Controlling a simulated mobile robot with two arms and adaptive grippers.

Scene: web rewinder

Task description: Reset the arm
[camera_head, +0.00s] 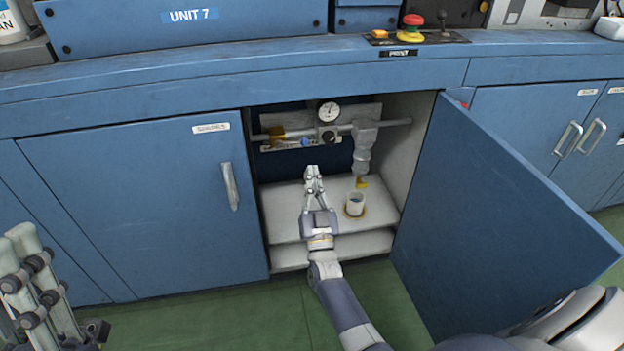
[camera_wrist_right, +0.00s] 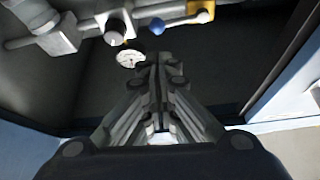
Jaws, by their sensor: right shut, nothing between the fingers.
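My right gripper (camera_head: 313,180) reaches into the open cabinet and is shut with nothing in it. Its fingers also show in the right wrist view (camera_wrist_right: 157,75), tips together, pointing toward the back of the cabinet below the pipe. My right arm comes up from the bottom of the head view.
A pipe with a gauge (camera_head: 329,112), a blue knob (camera_wrist_right: 158,26) and a grey filter body (camera_head: 364,150) crosses the cabinet above the shelf. The open blue door (camera_head: 490,220) stands to the right of my arm. A closed door (camera_head: 140,205) is on the left.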

